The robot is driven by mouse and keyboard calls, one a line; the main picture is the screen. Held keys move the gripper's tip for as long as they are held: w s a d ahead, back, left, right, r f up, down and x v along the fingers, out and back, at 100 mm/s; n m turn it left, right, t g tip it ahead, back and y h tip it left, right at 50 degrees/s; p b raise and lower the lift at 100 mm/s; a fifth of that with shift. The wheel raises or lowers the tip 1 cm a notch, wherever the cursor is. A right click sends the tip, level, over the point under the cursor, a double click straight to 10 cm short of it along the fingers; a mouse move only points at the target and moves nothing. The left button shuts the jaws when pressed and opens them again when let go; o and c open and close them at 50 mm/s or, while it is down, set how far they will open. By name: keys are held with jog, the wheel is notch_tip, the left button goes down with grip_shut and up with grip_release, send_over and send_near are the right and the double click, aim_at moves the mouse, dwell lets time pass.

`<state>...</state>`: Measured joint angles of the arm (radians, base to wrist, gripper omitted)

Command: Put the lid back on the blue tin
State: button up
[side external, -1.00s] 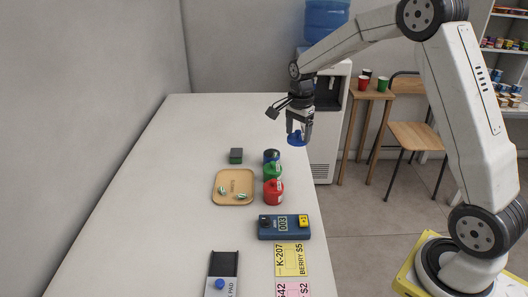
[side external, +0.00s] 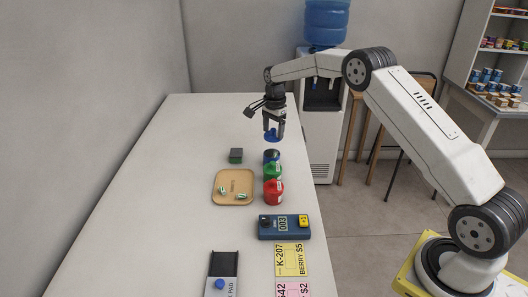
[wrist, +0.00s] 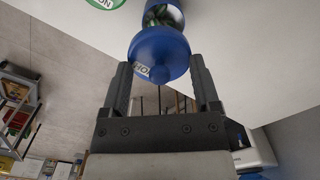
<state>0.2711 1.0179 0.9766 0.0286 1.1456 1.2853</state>
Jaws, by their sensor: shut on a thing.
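My gripper (side external: 273,127) is shut on the blue lid (side external: 271,136) and holds it in the air just above the blue tin (side external: 271,155), with a gap between them in the side view. The tin stands upright on the counter at the far end of a row of tins. In the wrist view the lid (wrist: 160,52) sits between the two fingers (wrist: 162,85). Beyond it the blue tin (wrist: 170,8) is open, with green and white pieces inside. The lid hides part of the tin's mouth.
A green tin (side external: 272,171) and a red tin (side external: 273,191) stand close in front of the blue tin. A tan tray (side external: 233,199) with capsules and a dark green box (side external: 236,155) are to the left. A dark blue counter device (side external: 270,227) is nearer. The counter's left side is clear.

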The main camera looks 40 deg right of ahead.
jog(key=shift+w+f, duration=0.2)
jog(key=shift+w, duration=0.05)
jog(key=shift+f, duration=0.2)
jog(key=shift+f, duration=2.95)
jog(key=shift+f, duration=0.2)
dwell(0.6)
jog(key=o, duration=1.2)
jog(key=shift+c, duration=0.2)
jog(key=shift+r, duration=0.1)
jog(key=shift+r, duration=3.4)
